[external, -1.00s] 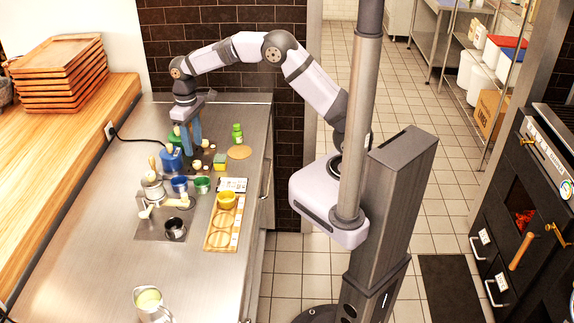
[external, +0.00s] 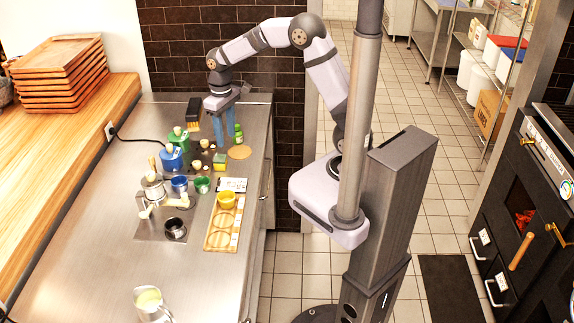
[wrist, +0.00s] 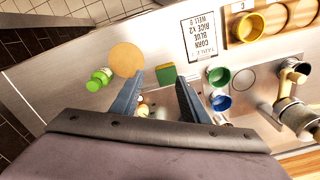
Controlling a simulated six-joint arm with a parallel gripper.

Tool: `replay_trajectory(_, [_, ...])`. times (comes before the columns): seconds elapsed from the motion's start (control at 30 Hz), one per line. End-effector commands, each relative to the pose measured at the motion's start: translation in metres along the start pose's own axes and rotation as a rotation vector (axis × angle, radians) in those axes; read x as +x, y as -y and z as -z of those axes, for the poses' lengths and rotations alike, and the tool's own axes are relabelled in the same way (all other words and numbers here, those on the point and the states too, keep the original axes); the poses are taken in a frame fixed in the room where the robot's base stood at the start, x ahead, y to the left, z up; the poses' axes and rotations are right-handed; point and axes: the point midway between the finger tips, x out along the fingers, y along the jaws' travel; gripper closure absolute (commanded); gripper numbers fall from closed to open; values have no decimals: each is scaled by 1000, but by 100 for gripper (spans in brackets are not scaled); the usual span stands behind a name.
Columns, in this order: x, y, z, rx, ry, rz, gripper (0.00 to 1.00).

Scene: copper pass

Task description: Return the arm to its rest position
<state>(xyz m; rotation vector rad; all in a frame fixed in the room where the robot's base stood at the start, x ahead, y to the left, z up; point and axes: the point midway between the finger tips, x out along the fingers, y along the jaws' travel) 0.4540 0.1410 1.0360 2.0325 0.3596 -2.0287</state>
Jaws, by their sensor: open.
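My gripper (external: 222,125) is open above the far part of the steel counter, with its blue fingers pointing down and apart. In the wrist view my gripper (wrist: 158,92) shows its two fingers with nothing held between them. A green and yellow block (wrist: 166,73) lies on the counter beyond the fingertips, and a round tan disc (wrist: 126,58) lies left of it. My arm reaches from its column on the right, bent at the elbow above the counter.
A green bottle (external: 239,134), a blue canister (external: 171,158) and a green canister (external: 178,139) stand near my gripper. Blue (external: 180,184) and green (external: 202,185) cups, a yellow bowl (external: 227,200) on a wooden board (external: 213,241) and a pitcher (external: 150,305) stand nearer. The counter's near left is clear.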

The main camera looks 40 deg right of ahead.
Motion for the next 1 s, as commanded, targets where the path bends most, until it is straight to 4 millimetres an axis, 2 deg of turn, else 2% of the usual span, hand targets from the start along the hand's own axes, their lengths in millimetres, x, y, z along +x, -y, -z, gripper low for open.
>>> replay_trajectory(0.03, [0,-16,-20,42,-1,0,59])
replay_trajectory(0.2, [9,-52,-87,160,-2,-1,59])
replay_trajectory(0.4, [25,-70,-159,275,0,-1,59])
replay_trajectory(0.5, [32,-73,-184,314,0,-1,59])
replay_trajectory(0.6, [37,-74,-201,339,1,-1,59])
replay_trajectory(0.7, [40,-74,-209,352,0,-1,59])
replay_trajectory(1.0, [50,-73,-212,355,2,-1,59])
